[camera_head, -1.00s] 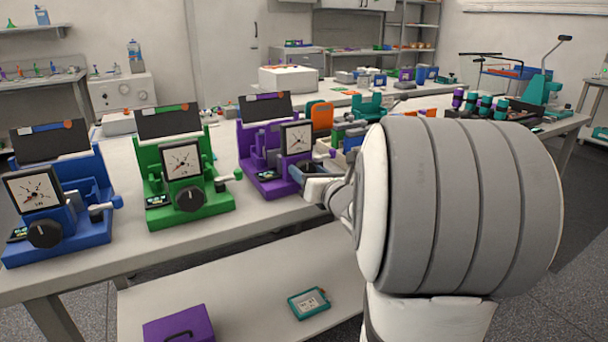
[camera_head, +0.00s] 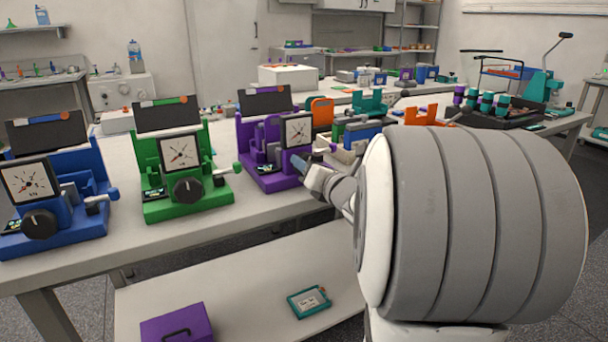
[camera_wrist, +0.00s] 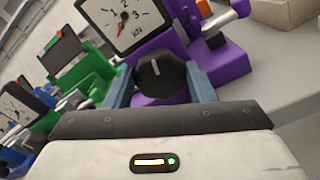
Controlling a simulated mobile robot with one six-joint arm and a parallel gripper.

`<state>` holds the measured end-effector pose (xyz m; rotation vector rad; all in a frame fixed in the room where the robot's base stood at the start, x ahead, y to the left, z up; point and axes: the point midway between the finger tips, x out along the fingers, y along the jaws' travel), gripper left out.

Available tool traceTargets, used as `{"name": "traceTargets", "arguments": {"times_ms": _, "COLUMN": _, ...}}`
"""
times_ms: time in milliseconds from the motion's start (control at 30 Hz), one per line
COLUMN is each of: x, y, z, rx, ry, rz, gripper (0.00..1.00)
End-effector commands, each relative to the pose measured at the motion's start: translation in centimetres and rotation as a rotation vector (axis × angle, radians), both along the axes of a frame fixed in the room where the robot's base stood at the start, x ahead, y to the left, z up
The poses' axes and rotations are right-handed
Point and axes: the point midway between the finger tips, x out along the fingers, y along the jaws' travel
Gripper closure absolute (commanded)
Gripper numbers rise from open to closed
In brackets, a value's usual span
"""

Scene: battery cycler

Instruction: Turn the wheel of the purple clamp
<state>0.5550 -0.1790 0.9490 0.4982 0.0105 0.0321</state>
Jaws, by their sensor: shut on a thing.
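The purple clamp (camera_head: 253,150) stands on the bench, with a black panel above it and a square white dial (camera_head: 298,130) on its front. In the wrist view, its black wheel (camera_wrist: 165,82) with a white mark sits below the dial (camera_wrist: 123,22), whose red needle shows. My gripper (camera_wrist: 162,88) is shut on the wheel, one blue-grey finger on each side of it. In the head view, my gripper (camera_head: 303,163) is at the clamp's right front, just below the dial, and hides the wheel.
A green clamp (camera_head: 160,208) and a blue clamp (camera_head: 78,222) stand to the left. An orange part (camera_head: 320,108) and other items crowd the bench behind my arm. The lower shelf holds a purple box (camera_head: 190,312) and a teal device (camera_head: 308,301).

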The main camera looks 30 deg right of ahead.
Motion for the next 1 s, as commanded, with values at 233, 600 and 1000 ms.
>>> {"name": "traceTargets", "arguments": {"times_ms": 233, "x": 0.04, "y": -0.17, "z": 0.03, "rx": 0.230, "ry": 0.000, "rz": -0.001, "gripper": 0.73}}
{"name": "traceTargets", "arguments": {"times_ms": 600, "x": 0.04, "y": -0.25, "z": 0.09, "rx": 0.584, "ry": 0.012, "rz": -0.001, "gripper": 0.73}}
{"name": "traceTargets", "arguments": {"times_ms": 1000, "x": 0.07, "y": -0.30, "z": 0.01, "rx": 0.965, "ry": 0.026, "rz": -0.001, "gripper": 0.73}}
